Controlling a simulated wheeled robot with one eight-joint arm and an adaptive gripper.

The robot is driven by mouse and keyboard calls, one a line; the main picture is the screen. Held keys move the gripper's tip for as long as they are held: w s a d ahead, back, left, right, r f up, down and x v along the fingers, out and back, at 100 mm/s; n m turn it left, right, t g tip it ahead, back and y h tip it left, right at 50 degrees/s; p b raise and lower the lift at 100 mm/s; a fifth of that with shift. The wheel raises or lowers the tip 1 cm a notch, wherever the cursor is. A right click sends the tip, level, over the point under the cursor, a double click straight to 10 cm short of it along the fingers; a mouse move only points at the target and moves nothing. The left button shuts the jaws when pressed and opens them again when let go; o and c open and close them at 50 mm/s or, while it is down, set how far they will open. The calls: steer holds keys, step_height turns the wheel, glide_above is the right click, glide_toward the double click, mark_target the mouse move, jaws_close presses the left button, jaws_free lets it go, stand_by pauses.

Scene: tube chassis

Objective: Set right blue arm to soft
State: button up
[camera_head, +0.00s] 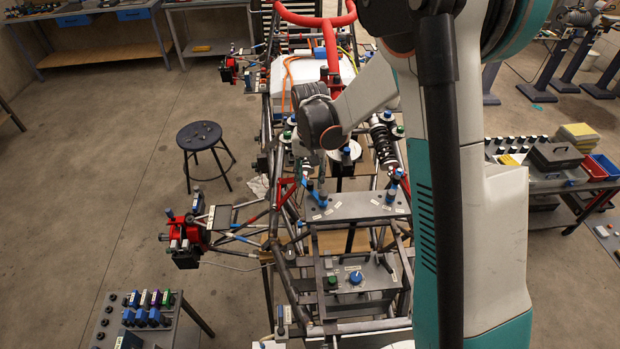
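A grey plate (352,207) lies across the tube chassis, with two blue arms on it. The right blue arm (391,193) stands near the plate's right end, with small white labels (388,208) around its foot. The label text is too small to read. The left blue arm (320,197) is near the plate's left end, also beside small labels. My gripper (321,170) hangs below my wrist, just above the left blue arm and to the left of the right one. Its fingers are small and dark, so I cannot tell whether they are open or touching anything.
Chassis tubes and dampers (382,142) surround the plate. Nearer is a box with a blue knob (356,277) and a green button. A stool (200,136) and a small table with coloured parts (150,315) stand left; a cart (555,165) stands right. The left floor is mostly clear.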

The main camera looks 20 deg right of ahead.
steer(key=shift+f, duration=0.9)
jaws_close()
